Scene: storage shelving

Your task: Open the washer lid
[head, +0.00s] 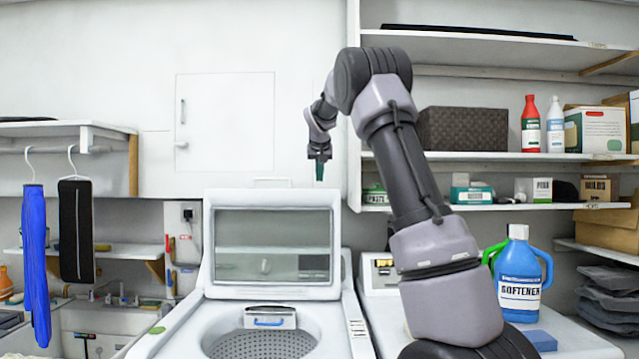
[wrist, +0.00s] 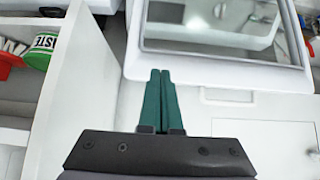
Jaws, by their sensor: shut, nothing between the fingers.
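The washer (head: 185,330) stands at the lower middle of the head view. Its lid (head: 208,243) is raised upright at the back, with a dark see-through window in a white frame. The round perforated drum (head: 262,345) shows below it. My gripper (head: 319,172) hangs above the lid's top right corner, pointing down and apart from it. In the wrist view my gripper's green fingers (wrist: 160,75) are together and empty. The lid's frame (wrist: 215,70) shows just beyond the fingertips there.
Shelves (head: 480,157) with boxes and bottles stand at the right. A softener jug (head: 519,285) sits on the machine at the right. A shelf's side panel (head: 353,100) is close to my gripper. Blue and black items hang at the left.

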